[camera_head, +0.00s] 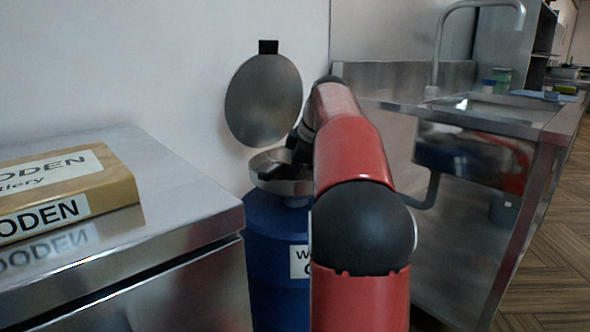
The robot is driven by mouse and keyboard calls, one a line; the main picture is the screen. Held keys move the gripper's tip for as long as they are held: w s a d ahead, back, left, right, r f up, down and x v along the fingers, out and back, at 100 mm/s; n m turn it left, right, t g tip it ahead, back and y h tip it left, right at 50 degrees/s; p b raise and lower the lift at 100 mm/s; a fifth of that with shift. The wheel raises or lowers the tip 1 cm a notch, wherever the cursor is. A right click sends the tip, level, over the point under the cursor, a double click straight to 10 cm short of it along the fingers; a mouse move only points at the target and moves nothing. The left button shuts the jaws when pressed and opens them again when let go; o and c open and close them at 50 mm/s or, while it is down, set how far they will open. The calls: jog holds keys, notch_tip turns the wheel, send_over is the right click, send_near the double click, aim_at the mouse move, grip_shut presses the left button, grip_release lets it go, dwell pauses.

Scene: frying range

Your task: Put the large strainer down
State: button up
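A shallow metal bowl or funnel (268,163) sits on top of a blue drum (272,250). A round grey metal disc (263,100) with a black tab on top stands upright above it, close to the wall. I cannot tell whether either of these is the large strainer, and no mesh is visible. My gripper (290,160) is a dark shape at the bowl's right side, mostly hidden behind my red and black arm. I cannot see whether its fingers are open or shut, or whether they touch the bowl.
A steel counter (185,200) with a cardboard box (65,190) marked "WOODEN" is at the left. A steel sink unit (480,115) with a tall tap (437,50) is at the right. The wall is close behind the drum. Wooden floor (545,270) is clear at far right.

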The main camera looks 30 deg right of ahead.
jog(key=o, duration=0.4)
jog(key=shift+o, duration=0.2)
jog(key=shift+r, duration=0.1)
jog(key=p+v, duration=0.3)
jog(key=v, duration=0.9)
jog(key=shift+s, duration=0.1)
